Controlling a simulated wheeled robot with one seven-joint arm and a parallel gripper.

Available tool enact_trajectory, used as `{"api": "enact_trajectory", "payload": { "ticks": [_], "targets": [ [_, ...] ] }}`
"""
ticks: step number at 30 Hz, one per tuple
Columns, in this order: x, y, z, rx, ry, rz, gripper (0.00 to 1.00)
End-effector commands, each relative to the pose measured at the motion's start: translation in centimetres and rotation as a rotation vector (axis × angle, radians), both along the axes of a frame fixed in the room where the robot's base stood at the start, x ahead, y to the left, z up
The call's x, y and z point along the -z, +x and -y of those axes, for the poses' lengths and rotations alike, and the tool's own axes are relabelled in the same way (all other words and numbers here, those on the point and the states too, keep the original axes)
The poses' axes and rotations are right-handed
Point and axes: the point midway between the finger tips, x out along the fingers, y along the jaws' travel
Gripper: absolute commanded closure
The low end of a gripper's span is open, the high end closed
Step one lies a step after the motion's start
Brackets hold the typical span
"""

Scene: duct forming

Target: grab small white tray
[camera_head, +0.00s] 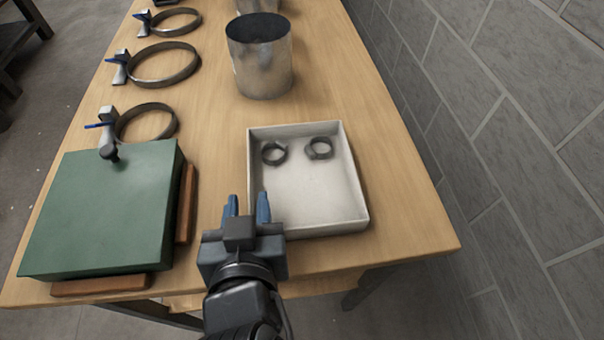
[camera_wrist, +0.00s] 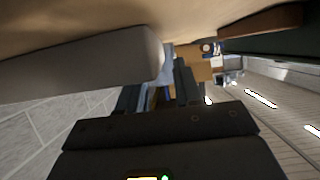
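The small white tray (camera_head: 318,200) lies on the wooden table, right of centre in the head view. Two dark rings (camera_head: 274,153) (camera_head: 319,148) lie in its far part. My gripper (camera_head: 247,208) is at the tray's near left corner, its two blue fingers apart and nothing seen held. The right finger overlaps the tray's left wall in the picture; I cannot tell whether they touch. In the wrist view a pale rounded block, apparently the tray (camera_wrist: 85,78), is beside the fingers (camera_wrist: 160,85).
A green slab (camera_head: 105,210) on wooden strips (camera_head: 186,203) lies at the left. A metal cylinder (camera_head: 262,70) stands behind the tray. Several clamp rings (camera_head: 162,64) line the left side. A grey block wall (camera_head: 510,130) runs along the right.

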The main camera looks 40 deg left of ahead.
Motion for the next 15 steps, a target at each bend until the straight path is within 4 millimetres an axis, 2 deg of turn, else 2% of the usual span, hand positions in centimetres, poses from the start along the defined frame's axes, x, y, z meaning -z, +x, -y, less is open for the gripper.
{"api": "enact_trajectory", "payload": {
  "ticks": [4,12,15],
  "targets": [
    [0.58,0.96,-1.07,0.0,0.0,0.0,0.66],
    [0.75,1.14,-1.22,0.0,0.0,0.0,0.66],
    [0.74,1.14,-1.21,0.0,0.0,0.0,0.75]
  ]
}}
